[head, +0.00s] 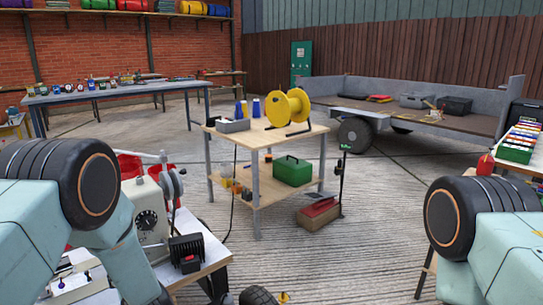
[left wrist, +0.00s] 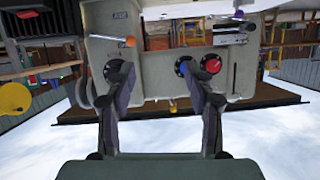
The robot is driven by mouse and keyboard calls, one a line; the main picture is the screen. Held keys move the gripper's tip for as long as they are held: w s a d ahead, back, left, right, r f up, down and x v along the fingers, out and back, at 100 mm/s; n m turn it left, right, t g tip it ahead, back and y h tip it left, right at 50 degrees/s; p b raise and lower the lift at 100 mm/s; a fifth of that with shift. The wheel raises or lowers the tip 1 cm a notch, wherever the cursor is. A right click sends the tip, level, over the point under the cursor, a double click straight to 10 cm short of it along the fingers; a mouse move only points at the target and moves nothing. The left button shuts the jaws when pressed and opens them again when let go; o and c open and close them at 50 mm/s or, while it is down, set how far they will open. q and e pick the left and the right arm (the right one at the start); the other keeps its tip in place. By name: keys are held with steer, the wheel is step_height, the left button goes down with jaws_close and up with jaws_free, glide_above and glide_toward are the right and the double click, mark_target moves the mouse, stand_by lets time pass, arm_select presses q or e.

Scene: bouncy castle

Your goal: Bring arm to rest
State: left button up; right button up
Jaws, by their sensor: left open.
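My left gripper (left wrist: 151,76) shows in the left wrist view with its two fingers spread wide apart and nothing between them. Its fingertips point at a grey-beige machine (left wrist: 140,62) with a red knob (left wrist: 211,63) and a dark dial; I cannot tell whether they touch it. In the head view my left arm (head: 85,190) comes in from the left and bends down beside a beige machine (head: 143,205) with a black dial. The left gripper itself is not clear there. My right arm (head: 480,220) shows at the right edge; its gripper is out of view.
A wooden cart (head: 258,135) ahead bears a yellow spool (head: 288,107) and, on its lower shelf, a green box (head: 292,171). A trailer (head: 430,115) stands behind at right, a long workbench (head: 120,92) at back left. The concrete floor (head: 370,220) between cart and right arm is clear.

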arm_select(q)
steer(key=s+d+f+m+g+h, duration=0.25)
steer(key=s+d+f, duration=0.2)
steer(key=s, duration=0.55)
steer(key=s+d+f+m+g+h, duration=0.25)
steer(key=s+f, duration=0.35)
steer(key=s, duration=0.5)
steer(key=s+d+f+m+g+h, duration=0.1)
steer(key=s+d+f+g+h, duration=0.3)
steer(key=s, duration=0.6)
steer(key=s+d+m+g, duration=0.1)
steer(key=s+d+g, duration=0.1)
steer(key=s, duration=1)
step_height(320, 180, up, 12)
steer(key=p, duration=1.3)
steer(key=shift+w+r+t, duration=0.25)
steer(key=shift+w+t, duration=0.05)
